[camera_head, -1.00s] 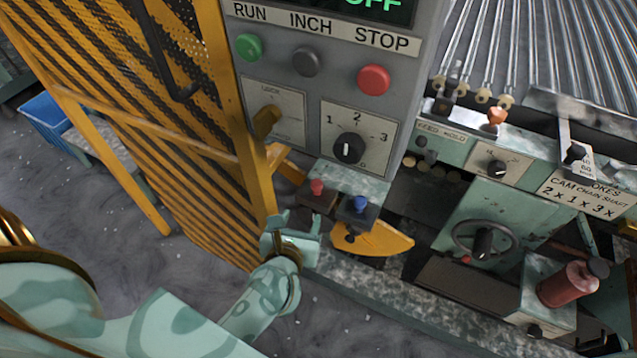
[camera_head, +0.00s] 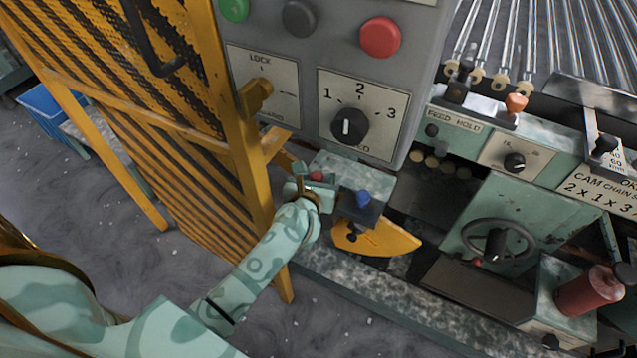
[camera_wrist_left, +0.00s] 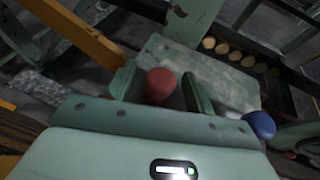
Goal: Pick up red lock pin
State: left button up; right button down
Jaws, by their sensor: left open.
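The red lock pin (camera_head: 316,176) has a round red knob and sits at the front of a small pale-green block beneath the control panel. In the left wrist view the red knob (camera_wrist_left: 160,85) lies between the two fingers of my left gripper (camera_wrist_left: 160,90), nearer the left finger. My left gripper (camera_head: 308,183) is open around the knob; I cannot tell whether a finger touches it. The pin's lower part is hidden by the gripper. A blue knob (camera_head: 363,198) stands just to the right, and it also shows in the left wrist view (camera_wrist_left: 260,125). My right gripper is not in view.
A yellow mesh guard (camera_head: 190,130) stands close to the left of my arm. The grey control panel (camera_head: 300,75) overhangs the pin. A yellow curved plate (camera_head: 385,240) sits below the blue knob. A handwheel (camera_head: 498,240) is farther right.

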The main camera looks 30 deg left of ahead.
pick_arm(q)
jog(key=c, duration=1.1)
jog(key=shift+o, duration=0.2)
jog(key=shift+r, duration=0.15)
